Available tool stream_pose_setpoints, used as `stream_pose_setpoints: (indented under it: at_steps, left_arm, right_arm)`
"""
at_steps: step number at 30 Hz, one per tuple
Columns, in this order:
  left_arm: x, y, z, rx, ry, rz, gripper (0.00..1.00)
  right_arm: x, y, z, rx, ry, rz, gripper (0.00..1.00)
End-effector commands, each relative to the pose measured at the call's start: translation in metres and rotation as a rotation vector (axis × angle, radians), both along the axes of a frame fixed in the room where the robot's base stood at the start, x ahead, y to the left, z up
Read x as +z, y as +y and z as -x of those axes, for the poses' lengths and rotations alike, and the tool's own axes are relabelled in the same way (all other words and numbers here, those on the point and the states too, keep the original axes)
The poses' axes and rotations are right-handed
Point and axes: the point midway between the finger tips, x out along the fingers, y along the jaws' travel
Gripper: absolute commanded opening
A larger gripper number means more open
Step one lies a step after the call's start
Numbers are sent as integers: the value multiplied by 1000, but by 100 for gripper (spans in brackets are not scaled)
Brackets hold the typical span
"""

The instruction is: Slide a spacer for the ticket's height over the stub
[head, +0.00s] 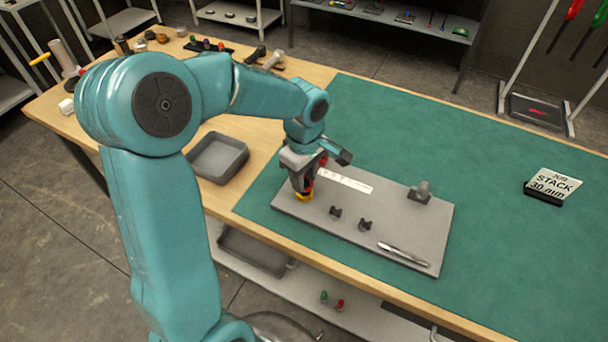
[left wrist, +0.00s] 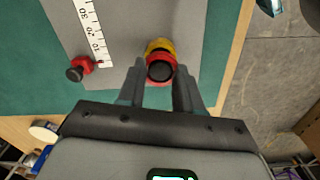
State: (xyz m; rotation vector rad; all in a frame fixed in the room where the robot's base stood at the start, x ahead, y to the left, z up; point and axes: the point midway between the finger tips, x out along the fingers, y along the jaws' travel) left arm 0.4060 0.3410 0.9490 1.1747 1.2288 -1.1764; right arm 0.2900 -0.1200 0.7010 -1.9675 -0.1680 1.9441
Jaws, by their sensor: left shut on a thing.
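My left gripper (head: 303,187) points down over the left end of the grey board. In the left wrist view its fingers (left wrist: 160,75) are shut on a red round piece (left wrist: 152,62) with a dark round centre. I cannot tell whether the dark centre is a hole or the stub's top. A yellow round piece (head: 304,197) shows just below the fingers, at the board; it also shows in the left wrist view (left wrist: 158,45). The fingers hide much of the stack. My right gripper is not in view.
The grey board (head: 385,208) carries a white scale (head: 345,181), two small dark pieces (head: 350,217), a grey block (head: 420,192) and a metal tool (head: 403,254). A red piece with a dark knob (left wrist: 78,68) is by the scale. A grey tray (head: 218,157) stands left.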

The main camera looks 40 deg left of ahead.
Motion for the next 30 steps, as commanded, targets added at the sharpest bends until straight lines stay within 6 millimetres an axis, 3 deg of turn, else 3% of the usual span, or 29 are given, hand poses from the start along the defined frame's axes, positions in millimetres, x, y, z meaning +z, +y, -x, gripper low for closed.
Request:
stream_pose_setpoints:
  at_steps: [26, 27, 29, 30]
  left_arm:
    - [-16, 0, 0, 0, 0, 0, 7]
    - [-16, 0, 0, 0, 0, 0, 41]
    - [-16, 0, 0, 0, 0, 0, 61]
    - [-16, 0, 0, 0, 0, 0, 65]
  right_arm:
    - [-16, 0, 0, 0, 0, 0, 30]
    - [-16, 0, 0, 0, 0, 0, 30]
    - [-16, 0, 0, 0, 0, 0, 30]
    - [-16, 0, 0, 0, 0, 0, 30]
